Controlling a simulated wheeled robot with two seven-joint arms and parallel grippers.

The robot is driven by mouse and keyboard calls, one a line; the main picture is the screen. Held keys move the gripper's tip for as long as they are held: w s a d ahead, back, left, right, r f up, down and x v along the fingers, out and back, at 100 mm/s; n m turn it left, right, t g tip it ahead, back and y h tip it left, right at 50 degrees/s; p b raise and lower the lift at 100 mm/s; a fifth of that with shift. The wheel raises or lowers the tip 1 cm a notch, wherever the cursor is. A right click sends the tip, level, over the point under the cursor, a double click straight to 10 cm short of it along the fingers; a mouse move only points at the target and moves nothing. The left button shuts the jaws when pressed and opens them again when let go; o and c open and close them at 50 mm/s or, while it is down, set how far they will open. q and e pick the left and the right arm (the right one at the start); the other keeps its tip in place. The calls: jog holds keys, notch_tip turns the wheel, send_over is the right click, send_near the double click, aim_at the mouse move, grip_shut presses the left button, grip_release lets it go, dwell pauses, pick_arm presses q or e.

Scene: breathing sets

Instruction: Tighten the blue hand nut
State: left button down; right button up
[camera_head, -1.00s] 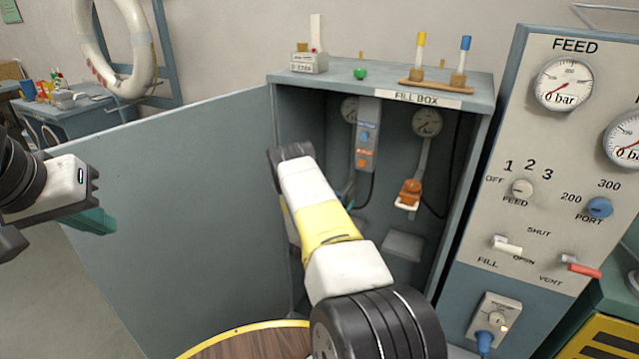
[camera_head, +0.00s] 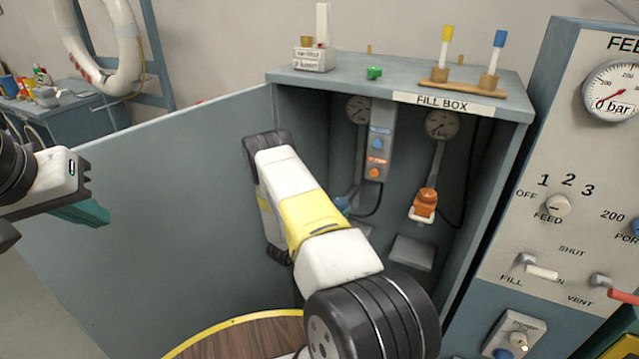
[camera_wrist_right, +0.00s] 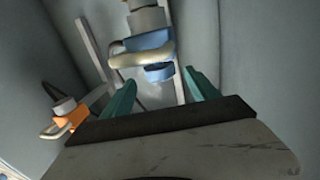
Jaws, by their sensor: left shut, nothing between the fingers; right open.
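The blue hand nut (camera_wrist_right: 155,42) sits on a cream yoke (camera_wrist_right: 128,58) in the right wrist view. A bit of blue (camera_head: 341,204), likely the same nut, shows beside my right arm inside the fill box. My right gripper (camera_wrist_right: 160,88) is open, its teal fingers on either side of the space just below the nut. No contact with the nut is visible. In the head view my right arm hides its own fingers. My left gripper (camera_head: 88,213) is shut and empty at the left, in front of the box's open door.
The fill box (camera_head: 505,112) stands open, its door (camera_head: 170,230) swung left. An orange fitting (camera_head: 424,203) hangs right of the blue one and also shows in the wrist view (camera_wrist_right: 72,117). A gauge panel (camera_head: 560,150) stands at right. A round wooden top (camera_head: 262,340) is below.

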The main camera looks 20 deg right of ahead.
aim_at(344, 199)
jog(key=x, duration=0.7)
jog(key=shift+w+d, duration=0.2)
jog(key=shift+d, duration=0.15)
jog(key=c, duration=1.4)
jog(key=shift+o, duration=0.2)
jog(key=shift+n+t+y, duration=0.3)
jog(key=shift+t, duration=0.1)
